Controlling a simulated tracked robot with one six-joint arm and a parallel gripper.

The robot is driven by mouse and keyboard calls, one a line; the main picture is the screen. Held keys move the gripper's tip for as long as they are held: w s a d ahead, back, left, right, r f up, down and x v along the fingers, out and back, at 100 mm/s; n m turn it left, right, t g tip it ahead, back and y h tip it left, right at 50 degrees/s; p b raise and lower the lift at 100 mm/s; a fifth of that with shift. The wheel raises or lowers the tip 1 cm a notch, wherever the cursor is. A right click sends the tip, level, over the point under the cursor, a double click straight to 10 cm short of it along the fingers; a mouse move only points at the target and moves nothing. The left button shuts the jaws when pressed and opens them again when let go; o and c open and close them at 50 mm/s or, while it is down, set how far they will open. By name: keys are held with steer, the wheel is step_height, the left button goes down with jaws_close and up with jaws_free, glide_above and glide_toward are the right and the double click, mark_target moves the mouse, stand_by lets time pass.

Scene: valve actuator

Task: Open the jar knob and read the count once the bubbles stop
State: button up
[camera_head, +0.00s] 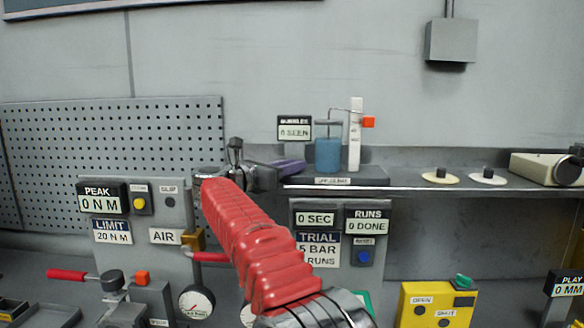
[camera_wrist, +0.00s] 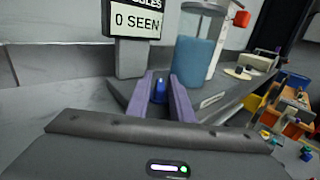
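The blue jar (camera_head: 328,155) stands upright on a grey base (camera_head: 345,174) on the shelf. It also shows in the wrist view (camera_wrist: 194,60). An orange knob (camera_head: 368,122) sits at the right of a white upright tube (camera_head: 355,135) beside the jar; it also shows in the wrist view (camera_wrist: 241,19). The bubble counter (camera_head: 294,128), left of the jar, reads "0 SEEN"; the wrist view (camera_wrist: 136,19) shows the same. My gripper (camera_wrist: 160,78) has purple fingers, apart, left of the jar and clear of the knob. A small blue piece (camera_wrist: 159,91) shows between them; I cannot tell what it is.
My red arm hides part of the panel below. The panel has a peak display (camera_head: 102,198), a runs display (camera_head: 367,221) reading "0 DONE" and a trial sign (camera_head: 318,248). Two pale discs (camera_head: 440,177) (camera_head: 488,176) lie right on the shelf, with clear room before them.

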steer(key=shift+o, duration=0.9)
steer(key=shift+s, duration=0.1)
steer(key=v, duration=1.3)
steer(key=shift+s+a, duration=0.2)
steer(key=shift+d, duration=0.1)
